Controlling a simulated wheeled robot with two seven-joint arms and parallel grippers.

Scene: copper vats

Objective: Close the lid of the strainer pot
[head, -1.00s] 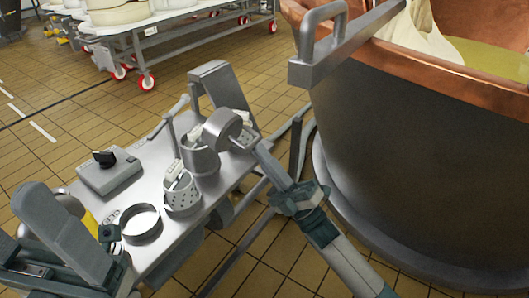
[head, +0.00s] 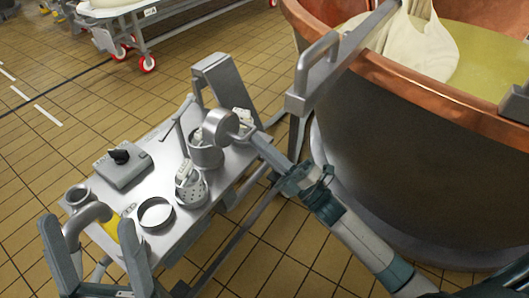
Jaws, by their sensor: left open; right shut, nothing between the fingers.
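The strainer pot seems to be the grey metal pot (head: 205,155) near the far end of the small steel table; white pieces show at its mouth. A round grey lid (head: 219,128) stands tilted above its right rim. My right gripper (head: 248,137) is shut, with nothing between its fingers. Its tips are at the right side of the lid; I cannot tell whether they touch it. My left gripper (head: 95,255) is open and empty at the lower left, near the table's near end and away from the pot.
The table (head: 145,195) carries a perforated cup (head: 191,192), a round dish (head: 157,214), a grey box with a black knob (head: 123,168) and a curved pipe (head: 88,216). A large copper vat (head: 400,165) stands at the right. Tiled floor is open at the left.

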